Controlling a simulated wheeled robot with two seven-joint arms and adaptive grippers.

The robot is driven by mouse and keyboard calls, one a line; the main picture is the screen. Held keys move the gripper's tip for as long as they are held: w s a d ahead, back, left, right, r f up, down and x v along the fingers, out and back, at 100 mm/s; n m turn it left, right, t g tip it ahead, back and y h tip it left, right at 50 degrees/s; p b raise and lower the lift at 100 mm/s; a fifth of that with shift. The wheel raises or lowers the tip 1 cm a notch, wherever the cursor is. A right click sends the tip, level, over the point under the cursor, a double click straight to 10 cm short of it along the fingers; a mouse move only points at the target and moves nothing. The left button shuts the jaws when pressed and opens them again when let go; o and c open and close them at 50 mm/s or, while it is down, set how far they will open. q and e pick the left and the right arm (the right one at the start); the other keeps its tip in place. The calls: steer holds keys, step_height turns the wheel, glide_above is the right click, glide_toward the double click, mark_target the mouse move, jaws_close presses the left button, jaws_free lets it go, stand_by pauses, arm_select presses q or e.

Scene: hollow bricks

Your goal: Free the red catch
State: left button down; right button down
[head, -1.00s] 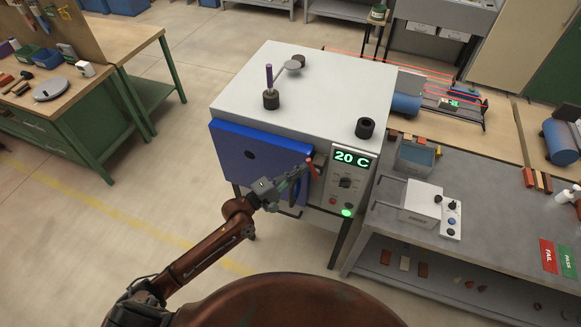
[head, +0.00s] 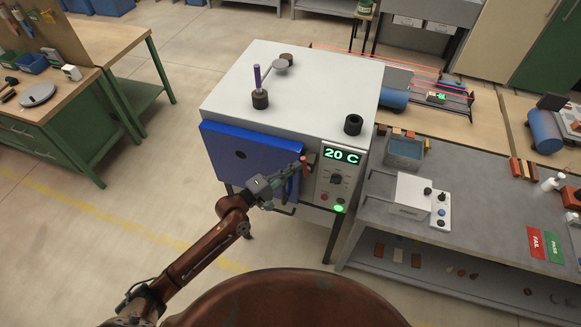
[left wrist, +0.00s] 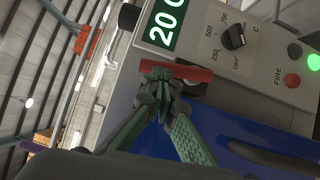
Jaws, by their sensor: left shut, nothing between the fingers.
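The red catch (head: 304,164) is a short red bar at the right edge of the blue door (head: 240,155), beside the control panel of the grey kiln (head: 290,95). The door looks shut. In the left wrist view the catch (left wrist: 190,73) lies across the picture just beyond my fingertips. My left gripper (head: 296,169) is shut and empty, its fingertips at the catch. In the left wrist view its green fingers (left wrist: 160,82) come together at the bar's left part, touching or very nearly so. My right gripper is not in view.
The control panel (head: 337,180) reads 20 C, with a dial and a lit green lamp. A dark door handle (head: 282,210) sits below my left gripper. A grey bench (head: 460,215) with a small white device (head: 412,195) stands to the right. The floor at left is open.

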arm_select(q)
steer(key=shift+r, duration=0.1)
stand_by(1.1)
stand_by(0.5)
steer(key=w+a+b+v, duration=0.1)
steer(key=b+v, duration=0.5)
steer(key=v, duration=0.6)
steer(key=shift+w+a+f, duration=0.25)
steer(key=shift+a+f, duration=0.1)
steer(key=shift+a, duration=0.35)
